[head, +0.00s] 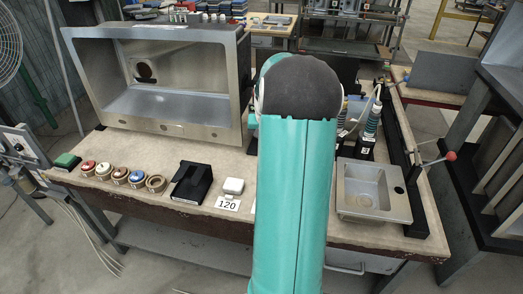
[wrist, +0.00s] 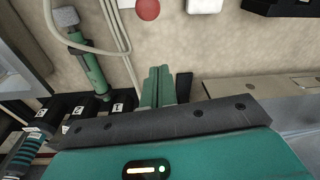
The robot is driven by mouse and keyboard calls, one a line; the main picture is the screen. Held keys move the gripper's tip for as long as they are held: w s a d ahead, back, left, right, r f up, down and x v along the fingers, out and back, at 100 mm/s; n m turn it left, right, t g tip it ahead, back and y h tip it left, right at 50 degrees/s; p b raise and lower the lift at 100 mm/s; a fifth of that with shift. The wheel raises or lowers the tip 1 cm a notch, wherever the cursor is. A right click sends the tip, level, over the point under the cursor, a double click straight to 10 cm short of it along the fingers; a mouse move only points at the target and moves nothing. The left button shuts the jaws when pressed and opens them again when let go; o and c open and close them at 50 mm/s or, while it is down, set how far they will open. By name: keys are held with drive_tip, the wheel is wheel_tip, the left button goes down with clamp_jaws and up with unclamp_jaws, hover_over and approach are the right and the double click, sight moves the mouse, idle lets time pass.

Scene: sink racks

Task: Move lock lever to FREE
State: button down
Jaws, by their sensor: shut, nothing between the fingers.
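A thin metal lever with a red ball end (head: 450,156) sticks out at the right of the bench, beside the black rail right of the sink; it looks like the lock lever. No FREE marking is readable. My gripper (wrist: 158,72) shows in the wrist view with its green fingers together and empty, above the beige bench top. A round red thing (wrist: 148,9) lies beyond the fingertips at the top edge, apart from them. I cannot tell whether it is the lever's ball. In the head view my arm hides the gripper.
A metal sink (head: 366,190) sits at the bench's right end. A large steel cabinet (head: 155,80) stands back left. A green-bodied tool (wrist: 90,68) and hoses are left of the fingers.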

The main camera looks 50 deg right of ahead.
wheel_tip(320, 180, down, 8)
drive_tip(key=s+a, duration=0.1)
drive_tip(key=a, duration=0.1)
drive_tip(key=shift+a+r, duration=0.15)
drive_tip(key=shift+a, duration=0.25)
drive_tip(key=shift+s+r, duration=0.1)
drive_tip(key=shift+s, duration=0.1)
idle(0.4)
drive_tip(key=shift+a+r, duration=0.1)
drive_tip(key=shift+a, duration=0.15)
